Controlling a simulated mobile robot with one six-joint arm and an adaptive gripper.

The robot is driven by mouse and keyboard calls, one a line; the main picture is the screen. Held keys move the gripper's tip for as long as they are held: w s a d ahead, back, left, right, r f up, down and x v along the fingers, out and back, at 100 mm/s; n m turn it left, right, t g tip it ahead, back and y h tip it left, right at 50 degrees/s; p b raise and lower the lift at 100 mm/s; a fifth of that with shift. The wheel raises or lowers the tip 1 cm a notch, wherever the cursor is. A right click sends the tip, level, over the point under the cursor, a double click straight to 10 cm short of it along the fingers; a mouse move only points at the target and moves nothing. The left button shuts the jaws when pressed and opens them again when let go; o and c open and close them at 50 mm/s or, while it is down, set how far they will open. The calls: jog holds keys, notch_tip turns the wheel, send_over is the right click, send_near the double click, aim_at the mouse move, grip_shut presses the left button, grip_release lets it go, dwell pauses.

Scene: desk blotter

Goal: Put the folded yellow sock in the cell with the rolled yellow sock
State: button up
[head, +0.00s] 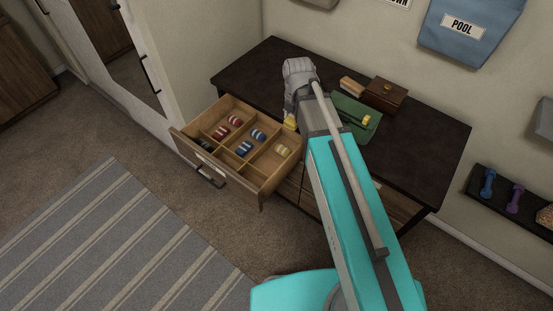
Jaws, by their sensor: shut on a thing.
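The open wooden drawer (262,187) is split into cells by thin dividers. The rolled yellow sock (283,150) lies in its right cell. My gripper (291,116) is over the back right part of the drawer, pointing down. It is shut on a yellow thing (290,124), which looks like the folded yellow sock. Most of that sock and the fingers are hidden by my arm. The held sock is up and behind the rolled one in the picture, apart from it.
Other cells hold red socks (221,132), blue socks (244,148) and a dark rolled item (204,143). On the dark dresser top (425,148) are a green mat (349,107) with a small yellow item (366,120), a wooden box (386,94) and a tan block (352,86).

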jog(key=shift+a, duration=0.1)
jog(key=w+a+f+b, duration=0.1)
jog(key=a+f+b, duration=0.3)
jog(key=f+b, duration=0.3)
jog(key=w+a+f+b, duration=0.2)
jog(key=a+f+b, duration=0.3)
jog(key=f+b, duration=0.3)
jog(key=shift+w+f+m+b, duration=0.2)
jog(key=shift+f+m+b, duration=0.1)
jog(key=shift+m, duration=0.1)
jog(key=shift+r, duration=0.1)
jog(key=shift+d, duration=0.1)
jog(key=b, duration=1.4)
send_over(269, 168)
notch_tip(269, 168, down, 14)
jog(key=shift+f, duration=0.1)
jog(key=shift+f, duration=0.1)
jog(key=shift+f+b, duration=1.85)
jog(key=shift+b, duration=0.15)
jog(key=shift+f, duration=0.15)
